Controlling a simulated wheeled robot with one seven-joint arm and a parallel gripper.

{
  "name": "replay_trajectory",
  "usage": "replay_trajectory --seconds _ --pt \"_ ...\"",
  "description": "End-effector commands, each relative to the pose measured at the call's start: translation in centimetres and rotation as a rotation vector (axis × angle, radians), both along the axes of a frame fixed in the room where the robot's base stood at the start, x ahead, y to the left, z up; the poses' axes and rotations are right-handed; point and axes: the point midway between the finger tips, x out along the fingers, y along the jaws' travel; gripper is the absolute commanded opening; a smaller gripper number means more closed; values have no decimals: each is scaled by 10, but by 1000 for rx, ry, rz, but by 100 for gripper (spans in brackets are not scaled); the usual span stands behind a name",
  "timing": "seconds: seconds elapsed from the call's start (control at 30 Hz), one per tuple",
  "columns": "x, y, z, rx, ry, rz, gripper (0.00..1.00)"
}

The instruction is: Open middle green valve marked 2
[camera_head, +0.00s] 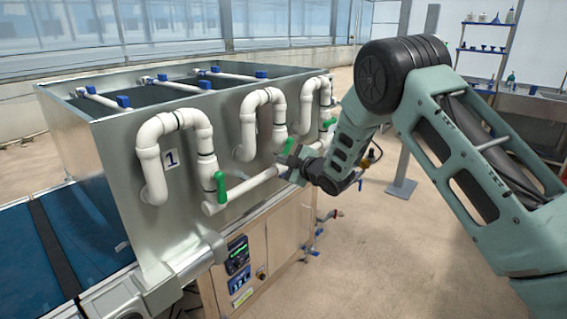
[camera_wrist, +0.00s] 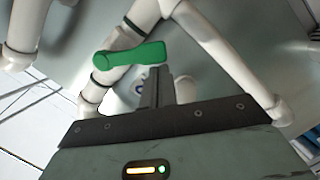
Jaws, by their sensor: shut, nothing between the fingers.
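The middle green valve handle (camera_head: 288,146) sits on the second white pipe loop of the metal tank, partly hidden by my gripper in the head view. No mark 2 is readable. In the wrist view, a green handle (camera_wrist: 130,54) lies at an angle across a white pipe. My gripper (camera_head: 291,160) is at the middle valve, with its fingers shut and empty. In the wrist view the fingertips (camera_wrist: 159,70) are just below the handle's right end. I cannot tell whether they touch it.
Another green handle (camera_head: 220,187) hangs on the loop beside the label 1 (camera_head: 171,159). A third green handle (camera_head: 328,123) is on the far loop. A horizontal white pipe (camera_head: 245,187) runs below the loops. A control box (camera_head: 238,262) is under the tank.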

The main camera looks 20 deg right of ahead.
Motion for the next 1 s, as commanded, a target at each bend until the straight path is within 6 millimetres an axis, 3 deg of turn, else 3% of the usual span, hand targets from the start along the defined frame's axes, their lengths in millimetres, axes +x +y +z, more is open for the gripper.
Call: replay_trajectory --seconds 0.43,1.0 --pt "6 -10 -29 -211 -153 -4 0" --pt "19 -27 -39 -505 -366 -3 0"
